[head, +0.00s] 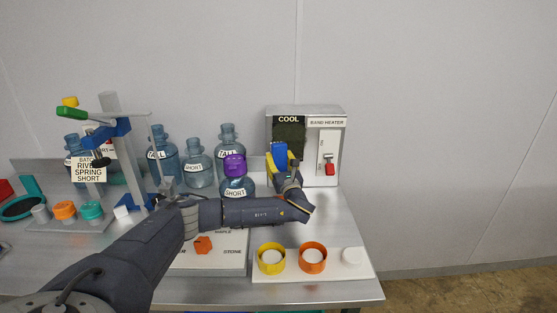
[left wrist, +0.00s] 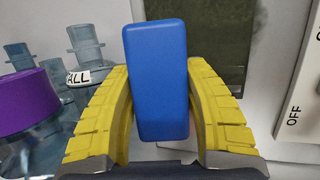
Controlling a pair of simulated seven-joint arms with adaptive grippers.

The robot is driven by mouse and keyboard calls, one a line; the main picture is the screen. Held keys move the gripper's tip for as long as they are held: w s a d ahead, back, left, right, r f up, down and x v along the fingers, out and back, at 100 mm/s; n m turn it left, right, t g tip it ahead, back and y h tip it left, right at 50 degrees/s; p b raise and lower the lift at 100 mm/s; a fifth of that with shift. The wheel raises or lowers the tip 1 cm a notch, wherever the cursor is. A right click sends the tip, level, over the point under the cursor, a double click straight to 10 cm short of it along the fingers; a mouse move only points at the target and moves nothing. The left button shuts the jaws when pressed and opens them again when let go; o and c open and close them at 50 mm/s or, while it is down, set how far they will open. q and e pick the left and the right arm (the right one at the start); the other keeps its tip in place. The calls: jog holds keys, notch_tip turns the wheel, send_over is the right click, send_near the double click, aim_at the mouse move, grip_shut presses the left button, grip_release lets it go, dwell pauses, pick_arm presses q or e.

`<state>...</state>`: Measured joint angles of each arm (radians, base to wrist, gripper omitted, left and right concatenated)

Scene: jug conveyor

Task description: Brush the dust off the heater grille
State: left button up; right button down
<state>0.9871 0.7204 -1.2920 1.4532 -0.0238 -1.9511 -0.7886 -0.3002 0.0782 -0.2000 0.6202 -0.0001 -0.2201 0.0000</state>
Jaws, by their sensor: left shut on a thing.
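The band heater (head: 335,145) is a pale box at the back right of the bench. Its dark grille (head: 289,128) is at its left, under the word COOL, and also shows behind my gripper in the left wrist view (left wrist: 218,40). My left gripper (head: 284,167), with yellow finger pads, is shut on a blue block-shaped brush (left wrist: 156,75). The brush is upright in front of the grille's lower part and overlaps it in the head view. Its bristles are hidden, and I cannot tell whether it touches the grille. My right gripper is out of view.
Several blue jugs (head: 200,165) stand left of the gripper, the nearest with a purple cap (head: 235,166). A red-handled switch (head: 329,168) is on the heater's right. A white tray (head: 333,276) with yellow and orange rings lies in front. A clamp stand (head: 124,150) is at left.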

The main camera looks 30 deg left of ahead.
aim_at(280, 151)
pick_arm(q)
jog(key=shift+w+d, duration=0.85)
jog(key=shift+d, duration=0.35)
jog(key=shift+w+d, duration=0.8)
jog(key=shift+d, duration=0.45)
jog(key=shift+w+d, duration=0.85)
jog(key=shift+d, duration=0.35)
jog(key=shift+w+r, duration=0.1)
jog(key=shift+r, duration=2.05)
jog(key=shift+s+a, duration=0.85)
jog(key=shift+a, duration=0.4)
jog(key=shift+s+a, duration=0.85)
jog(key=shift+a, duration=0.45)
jog(key=shift+s+a, duration=0.85)
jog(key=shift+a, duration=0.4)
jog(key=shift+d+r, duration=0.1)
jog(key=shift+r, duration=2.1)
jog(key=shift+s, duration=0.1)
jog(key=shift+s+d, duration=0.55)
jog(key=shift+s, duration=0.25)
jog(key=shift+s+d, duration=0.6)
jog(key=shift+s, duration=0.25)
jog(key=shift+s+d, duration=0.55)
jog(key=shift+s, duration=0.25)
jog(key=shift+f, duration=0.1)
